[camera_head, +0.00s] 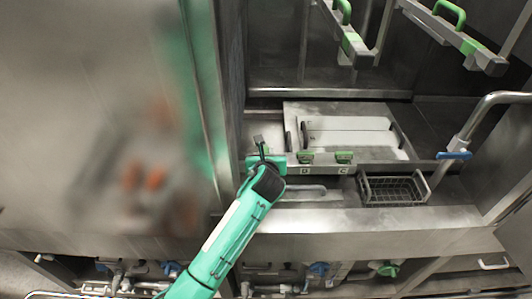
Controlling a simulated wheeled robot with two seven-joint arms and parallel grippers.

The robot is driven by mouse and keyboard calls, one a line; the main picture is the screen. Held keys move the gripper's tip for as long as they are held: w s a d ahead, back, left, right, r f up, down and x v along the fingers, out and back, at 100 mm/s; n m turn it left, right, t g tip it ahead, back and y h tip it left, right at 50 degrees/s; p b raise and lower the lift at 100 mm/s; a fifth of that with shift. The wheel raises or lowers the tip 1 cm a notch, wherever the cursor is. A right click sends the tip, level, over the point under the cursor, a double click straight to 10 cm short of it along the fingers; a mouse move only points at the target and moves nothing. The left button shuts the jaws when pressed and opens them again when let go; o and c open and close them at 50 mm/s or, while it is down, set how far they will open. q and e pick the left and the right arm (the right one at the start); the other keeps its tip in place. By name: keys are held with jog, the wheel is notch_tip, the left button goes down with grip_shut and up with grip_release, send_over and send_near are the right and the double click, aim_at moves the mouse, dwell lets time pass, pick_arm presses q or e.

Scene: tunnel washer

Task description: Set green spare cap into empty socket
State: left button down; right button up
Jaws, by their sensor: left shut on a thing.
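My left gripper (260,146) is at the left end of the metal ledge, left of two green caps. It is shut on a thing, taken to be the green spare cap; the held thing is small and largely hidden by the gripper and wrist. One green cap (305,157) sits on the ledge above the letter D. Another green cap (344,157) sits to its right above the letter C. The empty socket cannot be made out; the ledge close to my gripper is partly covered by my wrist. My right gripper is not in view.
A wire basket (392,190) stands right of the caps, below the ledge. A white panel (348,132) lies behind the caps. A curved metal rail (478,118) with a blue clip is at the right.

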pick_arm(q)
jog(key=shift+f+p, duration=0.25)
jog(key=shift+p, duration=0.2)
dwell(1.1)
jog(key=c, duration=1.3)
grip_release()
jog(key=b+v, duration=0.2)
jog(key=v, duration=1.1)
jog(key=shift+s+b, duration=0.35)
jog(key=shift+b, duration=0.05)
